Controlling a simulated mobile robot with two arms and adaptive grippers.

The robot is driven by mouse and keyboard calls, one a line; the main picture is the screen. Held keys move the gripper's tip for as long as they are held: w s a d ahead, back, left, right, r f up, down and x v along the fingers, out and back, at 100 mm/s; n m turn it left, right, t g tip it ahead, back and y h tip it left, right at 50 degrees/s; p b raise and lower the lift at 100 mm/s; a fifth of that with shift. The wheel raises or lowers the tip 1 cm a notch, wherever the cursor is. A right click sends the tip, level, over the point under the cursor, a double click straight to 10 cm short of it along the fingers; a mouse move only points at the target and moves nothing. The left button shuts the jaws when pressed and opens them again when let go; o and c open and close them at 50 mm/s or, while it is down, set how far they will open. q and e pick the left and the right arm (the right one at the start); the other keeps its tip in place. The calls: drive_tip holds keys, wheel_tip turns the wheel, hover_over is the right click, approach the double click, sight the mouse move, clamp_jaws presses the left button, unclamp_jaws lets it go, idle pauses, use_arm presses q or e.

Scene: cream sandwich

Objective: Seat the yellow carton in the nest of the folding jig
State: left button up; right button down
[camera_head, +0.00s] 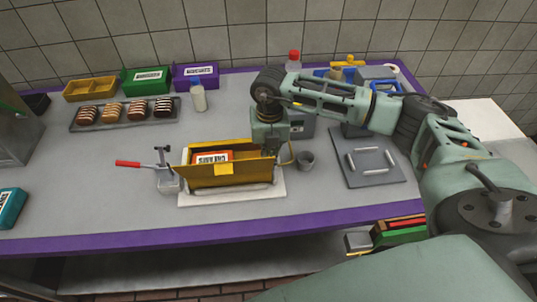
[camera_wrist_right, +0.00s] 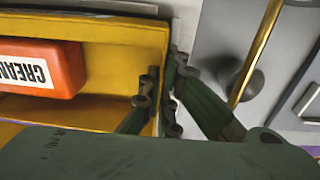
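The yellow carton (camera_head: 190,177) is an open tray with an orange block labelled "CREAM…" (camera_head: 211,157) inside. In the head view it is over the white folding jig (camera_head: 240,201), whose pale base shows below its front wall. I cannot tell whether its bottom rests fully in the nest, which is hidden. My right gripper (camera_head: 270,152) is at the carton's right end. In the right wrist view my right gripper (camera_wrist_right: 161,99) has its fingers on either side of the carton's end wall (camera_wrist_right: 120,62), closed on it. My left gripper is not in view.
A clamp with a red handle (camera_head: 128,164) stands left of the jig. The front table is clear.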

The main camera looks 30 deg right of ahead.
drive_tip(key=shift+r+p, duration=0.4)
drive_tip(key=shift+r, duration=0.4)
drive_tip(key=shift+b, duration=0.4)
idle(1.0)
drive_tip(key=shift+f+b, duration=0.7)
drive_tip(key=shift+f, duration=0.25)
drive_tip(key=c, duration=1.9)
unclamp_jaws()
drive_tip(key=shift+o, duration=0.2)
wheel_tip(320, 180, up, 12)
drive_tip(key=shift+s+d, duration=0.1)
